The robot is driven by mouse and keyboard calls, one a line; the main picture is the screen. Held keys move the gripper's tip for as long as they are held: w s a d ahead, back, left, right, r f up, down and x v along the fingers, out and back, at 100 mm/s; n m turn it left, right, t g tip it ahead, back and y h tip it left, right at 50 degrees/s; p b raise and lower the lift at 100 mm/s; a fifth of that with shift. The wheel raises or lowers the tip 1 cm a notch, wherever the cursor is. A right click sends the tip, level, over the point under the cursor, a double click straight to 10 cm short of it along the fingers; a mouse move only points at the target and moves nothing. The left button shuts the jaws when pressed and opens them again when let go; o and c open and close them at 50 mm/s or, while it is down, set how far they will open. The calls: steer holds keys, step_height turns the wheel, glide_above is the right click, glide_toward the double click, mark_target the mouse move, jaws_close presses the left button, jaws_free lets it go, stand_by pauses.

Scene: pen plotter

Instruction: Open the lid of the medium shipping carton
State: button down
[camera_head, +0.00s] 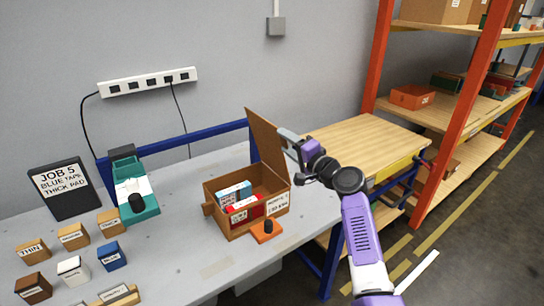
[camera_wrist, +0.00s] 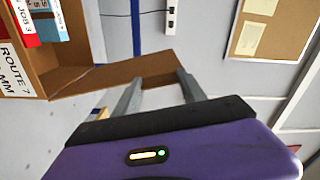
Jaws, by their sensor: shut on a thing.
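The brown shipping carton (camera_head: 222,190) stands on the grey bench, with its lid (camera_head: 264,142) raised roughly upright on the right side. A red box (camera_head: 245,206) and a blue-and-white box (camera_head: 233,191) sit inside. My gripper (camera_head: 286,140) is at the upper right edge of the lid and shut on it. In the wrist view the two grey fingers of my gripper (camera_wrist: 158,88) stand either side of the lid (camera_wrist: 90,78). The carton wall (camera_wrist: 38,77) and its contents show at the left. The exact contact at the fingertips is partly hidden.
A teal device (camera_head: 139,208), a job sign (camera_head: 66,187) and several small labelled blocks are at left. A wooden-topped table (camera_head: 365,135) and orange-framed shelving (camera_head: 465,125) stand at right.

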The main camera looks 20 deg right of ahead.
steer(key=w+d+m+b, duration=0.1)
steer(key=w+d+m, duration=0.1)
steer(key=d, duration=0.4)
steer(key=shift+r+m, duration=0.3)
steer(key=shift+m, duration=0.4)
steer(key=shift+d, duration=0.1)
steer(key=c, duration=0.6)
jaws_free()
steer(key=shift+c, duration=0.2)
steer(key=b+v, duration=0.1)
steer(key=v, duration=0.7)
steer(key=shift+w, duration=0.1)
